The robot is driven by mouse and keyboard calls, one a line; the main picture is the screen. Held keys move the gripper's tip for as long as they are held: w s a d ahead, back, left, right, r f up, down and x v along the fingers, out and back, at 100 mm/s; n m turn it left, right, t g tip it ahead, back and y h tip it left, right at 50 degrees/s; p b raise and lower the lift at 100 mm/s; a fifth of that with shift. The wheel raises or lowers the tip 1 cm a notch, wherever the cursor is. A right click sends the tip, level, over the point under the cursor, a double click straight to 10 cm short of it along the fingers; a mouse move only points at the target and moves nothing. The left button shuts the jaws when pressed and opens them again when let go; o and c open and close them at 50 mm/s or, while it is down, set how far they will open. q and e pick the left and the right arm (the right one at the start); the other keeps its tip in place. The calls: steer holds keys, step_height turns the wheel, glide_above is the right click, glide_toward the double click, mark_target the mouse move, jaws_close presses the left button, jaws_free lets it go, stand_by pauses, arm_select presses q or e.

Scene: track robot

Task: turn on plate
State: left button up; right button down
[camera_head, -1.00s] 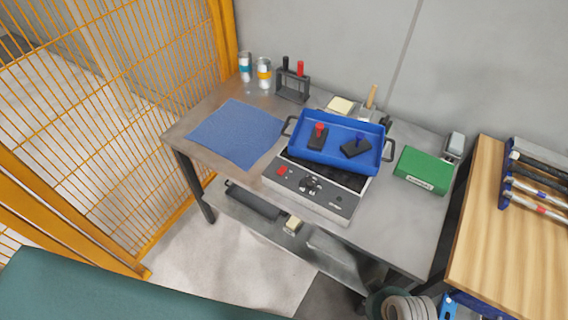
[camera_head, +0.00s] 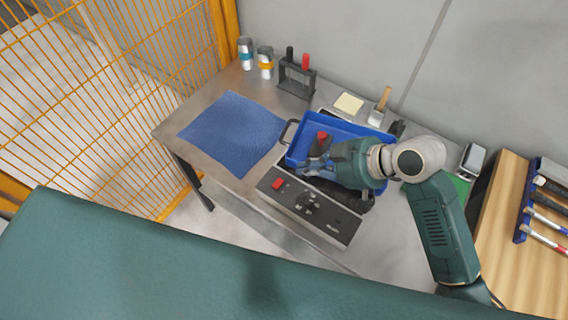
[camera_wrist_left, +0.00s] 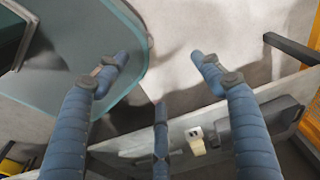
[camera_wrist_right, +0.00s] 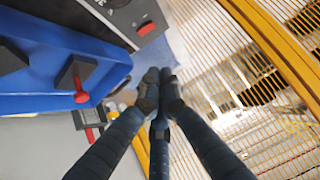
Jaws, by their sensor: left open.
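The plate is a hot plate with a dark front panel (camera_head: 308,212), a red button (camera_head: 277,184) and a black knob (camera_head: 308,201). A blue tray (camera_head: 350,128) sits on it, holding a red-knobbed dark piece (camera_head: 320,143). My right gripper (camera_head: 304,169) is over the tray's front left area, its fingers pointing left. In the right wrist view, the right gripper's fingertips (camera_wrist_right: 160,88) are together with nothing seen between them, and the panel (camera_wrist_right: 125,15) and tray (camera_wrist_right: 60,65) are at upper left. My left gripper (camera_wrist_left: 158,58) is open and empty, seen only in the left wrist view.
A blue cloth (camera_head: 235,132) lies left of the plate. Two cans (camera_head: 265,62) and a black rack (camera_head: 296,76) stand behind it. A green box (camera_head: 460,187) is partly hidden by my right arm. Orange mesh fencing (camera_head: 110,100) stands at left.

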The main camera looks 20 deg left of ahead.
arm_select(q)
steer(key=s+g, duration=0.1)
steer(key=s, duration=0.9)
arm_select(e)
steer(key=s, duration=0.2)
steer(key=p, duration=0.2)
glide_above(279, 187)
step_height(279, 187, down, 6)
steer(key=shift+f, duration=0.25)
step_height(279, 187, down, 3)
steer(key=shift+s+r+p, duration=0.15)
steer(key=shift+p, duration=0.45)
steer(key=shift+s+f, duration=0.15)
steer(key=shift+f, duration=0.4)
arm_select(q)
steer(key=w+r, duration=0.3)
steer(key=shift+a, duration=0.2)
arm_select(e)
steer(key=shift+f, duration=0.15)
